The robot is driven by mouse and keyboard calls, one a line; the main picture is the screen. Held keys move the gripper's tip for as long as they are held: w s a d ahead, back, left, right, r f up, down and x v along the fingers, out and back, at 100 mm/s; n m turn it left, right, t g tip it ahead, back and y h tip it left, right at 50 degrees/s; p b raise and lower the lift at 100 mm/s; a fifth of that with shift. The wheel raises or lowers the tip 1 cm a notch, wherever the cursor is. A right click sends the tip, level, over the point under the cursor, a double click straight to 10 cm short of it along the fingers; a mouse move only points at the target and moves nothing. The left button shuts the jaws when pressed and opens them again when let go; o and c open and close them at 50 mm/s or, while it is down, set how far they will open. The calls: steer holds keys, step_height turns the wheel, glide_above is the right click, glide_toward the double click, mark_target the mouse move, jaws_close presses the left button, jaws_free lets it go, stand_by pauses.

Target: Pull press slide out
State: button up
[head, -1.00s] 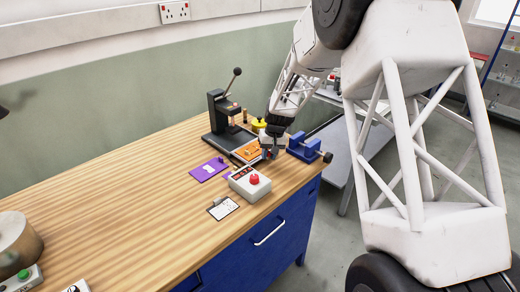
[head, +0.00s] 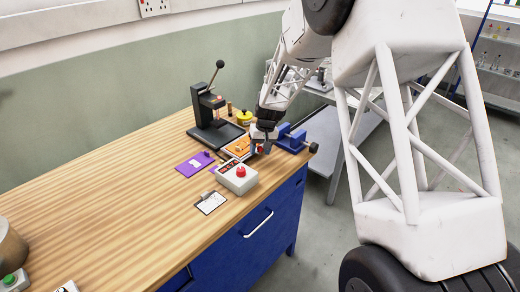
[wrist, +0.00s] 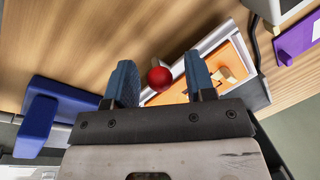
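The press (head: 209,112), a black stand with a ball-ended lever, stands at the back of the bench. Its slide carries an orange plate (head: 237,147) at the press's front right. In the wrist view the orange plate (wrist: 228,68) sits in a light frame, with a red ball knob (wrist: 159,78) at its near end. My gripper (head: 260,148) is beside the slide's end. In the wrist view its two blue fingers (wrist: 160,80) stand either side of the knob, with gaps showing on both sides. It looks open. In the head view the gripper partly hides the knob.
A blue vise (head: 291,139) stands close right of my gripper. A grey control box (head: 237,179) with a red button is in front. A purple plate (head: 194,164) and a clipboard (head: 210,203) lie left of it. The left bench top is mostly clear.

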step_height(320, 180, up, 8)
steer(key=d, duration=0.1)
steer(key=shift+d+f, duration=0.15)
steer(key=shift+d, duration=0.1)
stand_by(0.4)
steer(key=shift+w, duration=0.1)
steer(key=s+d+r+t, duration=0.1)
steer(key=s+d+r, duration=0.2)
steer(key=s+r, duration=0.35)
steer(key=s+d+r+m+h, duration=0.15)
steer(key=s+r, duration=0.25)
steer(key=s, duration=0.6)
steer(key=s+d+r+t, duration=0.1)
steer(key=s+d+r, duration=0.2)
steer(key=s+r, duration=0.35)
steer(key=s+d+f, duration=0.1)
steer(key=s+d, duration=0.1)
steer(key=s, duration=1)
steer(key=s+d+f+t, duration=0.1)
steer(key=s+d, duration=0.1)
steer(key=s, duration=1.1)
steer(key=shift+s+d+f+m+h, duration=0.15)
steer(key=shift+d+m+h, duration=0.1)
steer(key=shift+m+h, duration=0.2)
